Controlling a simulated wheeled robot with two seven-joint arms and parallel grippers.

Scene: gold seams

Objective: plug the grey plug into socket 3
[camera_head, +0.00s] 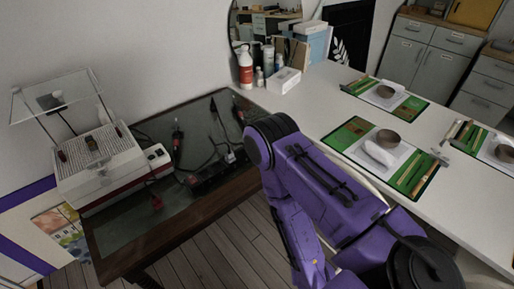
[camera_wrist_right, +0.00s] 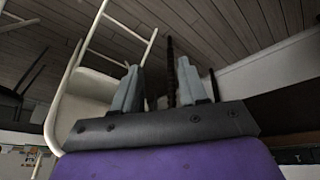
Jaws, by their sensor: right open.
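A dark power strip (camera_head: 208,178) lies near the front edge of the dark green-topped table in the head view. A small light grey piece (camera_head: 230,156) sits at its right end; it may be the grey plug, but it is too small to tell. Socket numbers cannot be read. My right gripper (camera_wrist_right: 160,82) shows in the right wrist view with its two grey fingers apart and nothing between them. It points at the floor and a white-framed chair, away from the strip. In the head view my purple right arm hides part of the table's right side. My left gripper is out of view.
Dark cords and tools with red parts lie on the table, one dark tool (camera_head: 177,138) behind the strip. A white-and-red machine (camera_head: 105,165) stands at the left. A white counter (camera_head: 320,95) at the right holds bottles, a white box (camera_head: 284,80) and green mats.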

